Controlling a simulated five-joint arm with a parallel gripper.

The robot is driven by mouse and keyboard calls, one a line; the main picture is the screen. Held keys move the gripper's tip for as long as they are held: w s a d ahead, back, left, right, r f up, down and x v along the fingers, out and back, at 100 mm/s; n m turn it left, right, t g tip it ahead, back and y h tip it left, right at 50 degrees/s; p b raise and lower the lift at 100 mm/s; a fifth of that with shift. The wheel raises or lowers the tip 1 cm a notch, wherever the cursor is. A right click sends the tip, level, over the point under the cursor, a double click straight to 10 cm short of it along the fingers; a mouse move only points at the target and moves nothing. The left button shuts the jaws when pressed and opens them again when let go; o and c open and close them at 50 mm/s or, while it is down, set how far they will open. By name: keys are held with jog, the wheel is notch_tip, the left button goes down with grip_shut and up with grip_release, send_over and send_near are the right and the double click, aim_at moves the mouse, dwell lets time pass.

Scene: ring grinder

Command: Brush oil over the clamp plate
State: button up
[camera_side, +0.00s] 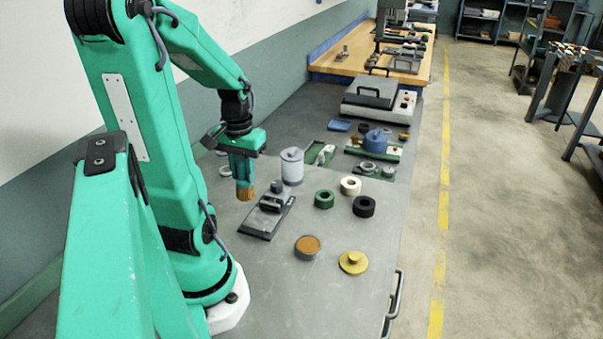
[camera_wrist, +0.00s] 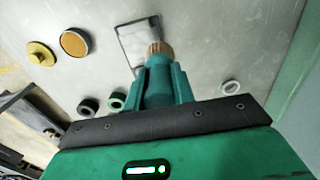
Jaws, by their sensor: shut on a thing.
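My gripper (camera_side: 243,170) is shut on a brush (camera_side: 245,193) with brown bristles pointing down. In the wrist view the bristles (camera_wrist: 159,48) stick out beyond the fingers and overlap the lower part of a flat grey plate (camera_wrist: 138,38), which looks like the clamp plate. In the side view this plate (camera_side: 258,223) lies on the bench with a dark block on it, just right of and below the bristles. I cannot tell whether the bristles touch it. An open round tin with orange-brown contents (camera_side: 308,246), likely the oil, stands to the right; the wrist view shows it too (camera_wrist: 75,42).
A yellow knobbed lid (camera_side: 353,263) lies beside the tin. Green (camera_side: 324,199), white (camera_side: 350,186) and black (camera_side: 364,207) rings stand behind. A pale canister (camera_side: 292,167) is close to my gripper's right. The bench front is clear.

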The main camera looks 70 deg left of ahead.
aim_at(245, 192)
jog(key=shift+f, duration=3.3)
jog(key=shift+w+d+r, duration=0.25)
jog(key=shift+w+r, duration=0.1)
jog(key=shift+w+d+r, duration=0.1)
jog(key=shift+w+d, duration=0.35)
jog(key=shift+d, duration=0.15)
jog(key=shift+w+d+f, duration=0.3)
jog(key=shift+w+d, duration=0.25)
jog(key=shift+w+d+f, duration=0.25)
jog(key=shift+w+d, duration=0.25)
jog(key=shift+w, duration=0.05)
jog(key=shift+w+d, duration=0.75)
jog(key=shift+w, duration=0.05)
jog(key=shift+s+a, duration=2.75)
jog(key=shift+w+a, duration=0.3)
jog(key=shift+w, duration=0.1)
jog(key=shift+w+d, duration=2.7)
jog(key=shift+d, duration=0.1)
jog(key=shift+s+a, duration=2.7)
jog(key=shift+a+r, duration=0.1)
jog(key=shift+r, duration=3.95)
